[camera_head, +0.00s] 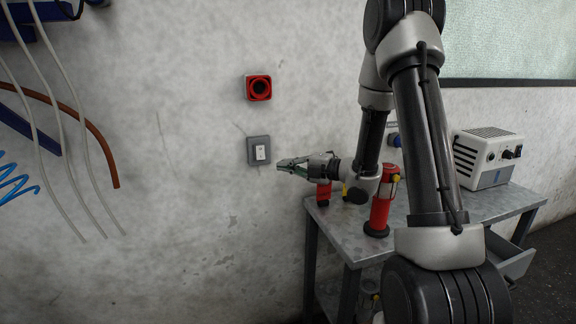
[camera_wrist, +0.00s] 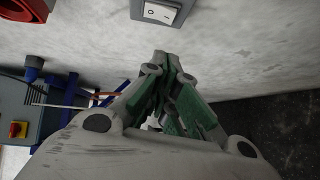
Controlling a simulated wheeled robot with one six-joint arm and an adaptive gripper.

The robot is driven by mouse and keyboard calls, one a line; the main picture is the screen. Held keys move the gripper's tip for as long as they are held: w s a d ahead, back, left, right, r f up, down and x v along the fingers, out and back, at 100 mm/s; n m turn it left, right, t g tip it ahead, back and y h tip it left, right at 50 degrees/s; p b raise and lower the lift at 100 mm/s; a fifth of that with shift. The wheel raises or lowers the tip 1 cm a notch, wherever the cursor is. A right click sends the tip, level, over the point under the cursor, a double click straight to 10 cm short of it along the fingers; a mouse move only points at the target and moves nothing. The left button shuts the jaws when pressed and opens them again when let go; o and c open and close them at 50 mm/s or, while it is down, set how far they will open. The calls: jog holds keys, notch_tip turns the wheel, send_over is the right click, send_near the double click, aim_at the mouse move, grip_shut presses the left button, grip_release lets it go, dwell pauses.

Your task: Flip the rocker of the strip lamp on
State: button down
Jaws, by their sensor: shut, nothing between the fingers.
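The rocker switch is a white rocker (camera_head: 260,152) in a grey wall box (camera_head: 252,143). In the wrist view the white rocker (camera_wrist: 159,12) shows at the top, marked 0 and I, in its grey box (camera_wrist: 177,18); which side is pressed in I cannot tell. My gripper (camera_head: 280,164) is shut and empty, with green finger pads, pointing left just right of the box and slightly lower. In the wrist view my gripper's fingertips (camera_wrist: 162,56) meet below the box, with a gap in the picture. Contact with the wall is not visible. No strip lamp is clearly seen.
A red wall unit (camera_head: 258,87) sits above the switch. A metal table (camera_head: 335,230) under my arm bears a red cylinder (camera_head: 379,207) and a white appliance (camera_head: 487,155). Hoses (camera_head: 101,145) hang at the left. The wall around the switch's left and underside is clear.

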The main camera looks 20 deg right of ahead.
aim_at(260, 153)
jog(key=shift+w+a+f, duration=0.2)
jog(key=shift+w+a, duration=0.6)
jog(key=shift+w, duration=0.65)
jog(key=shift+w+a+f, duration=0.2)
jog(key=shift+w+a, duration=0.55)
jog(key=shift+w, duration=0.7)
jog(key=shift+w+a+f, duration=0.2)
jog(key=shift+w+a, duration=0.6)
jog(key=shift+w, duration=0.65)
jog(key=shift+w+f+t+y, duration=0.25)
jog(key=shift+w+t+y, duration=0.05)
jog(key=shift+r, duration=0.1)
jog(key=shift+s, duration=0.1)
